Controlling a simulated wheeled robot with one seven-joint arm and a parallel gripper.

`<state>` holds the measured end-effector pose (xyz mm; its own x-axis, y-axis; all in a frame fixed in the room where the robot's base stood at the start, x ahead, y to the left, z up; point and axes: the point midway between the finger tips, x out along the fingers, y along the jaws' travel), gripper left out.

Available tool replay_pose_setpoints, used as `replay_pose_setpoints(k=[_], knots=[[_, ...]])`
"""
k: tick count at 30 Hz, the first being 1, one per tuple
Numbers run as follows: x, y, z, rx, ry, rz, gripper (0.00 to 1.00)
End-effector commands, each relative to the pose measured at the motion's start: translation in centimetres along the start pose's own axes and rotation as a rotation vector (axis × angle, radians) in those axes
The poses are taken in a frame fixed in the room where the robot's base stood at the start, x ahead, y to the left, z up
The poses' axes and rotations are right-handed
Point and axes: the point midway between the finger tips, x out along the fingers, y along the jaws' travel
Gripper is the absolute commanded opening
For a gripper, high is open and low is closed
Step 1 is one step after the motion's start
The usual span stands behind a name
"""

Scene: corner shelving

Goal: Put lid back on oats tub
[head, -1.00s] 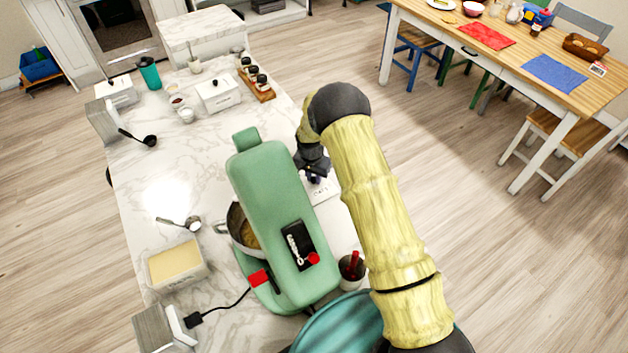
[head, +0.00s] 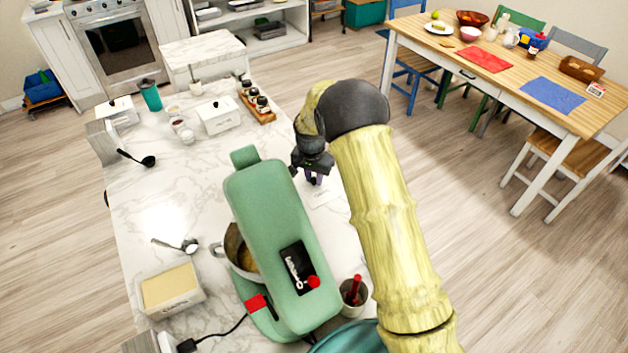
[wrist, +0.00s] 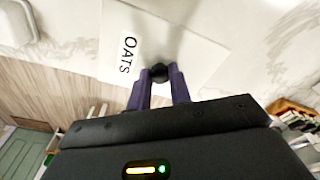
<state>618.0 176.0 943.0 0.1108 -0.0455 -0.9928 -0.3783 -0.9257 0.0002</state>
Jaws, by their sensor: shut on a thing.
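My gripper (head: 314,178) is over the right part of the marble counter, beside the green stand mixer. In the wrist view its purple fingers (wrist: 158,90) are closed on a small dark knob (wrist: 159,72). Around the knob is a flat white lid (wrist: 118,60) marked OATS, also visible under the gripper in the head view (head: 326,194). I cannot tell whether the lid touches the counter. An open white tub (head: 172,303) with pale yellow contents stands at the counter's lower left; its label is not readable.
The green stand mixer (head: 270,240) with a metal bowl (head: 233,250) stands between gripper and open tub. Lidded white tubs (head: 217,118) stand farther back.

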Motion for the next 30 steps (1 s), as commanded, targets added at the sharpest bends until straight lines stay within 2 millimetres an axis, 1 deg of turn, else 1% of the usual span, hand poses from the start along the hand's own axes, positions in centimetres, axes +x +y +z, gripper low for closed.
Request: replay_pose_setpoints(k=[11, 14, 16, 20, 23, 30], knots=[[0.0, 0.0, 0.0, -0.001, 0.001, 0.0, 0.0], [-0.1, 0.5, -0.1, -0.006, 0.001, 0.002, 0.0], [-0.2, 1.3, -0.3, -0.017, 0.002, 0.005, 0.0], [-0.4, 4.0, -0.6, -0.051, 0.005, 0.011, 0.0], [-0.5, 6.7, -0.7, -0.093, 0.007, 0.015, 0.0], [-1.2, 13.1, 0.4, -0.207, 0.006, 0.009, 0.0]])
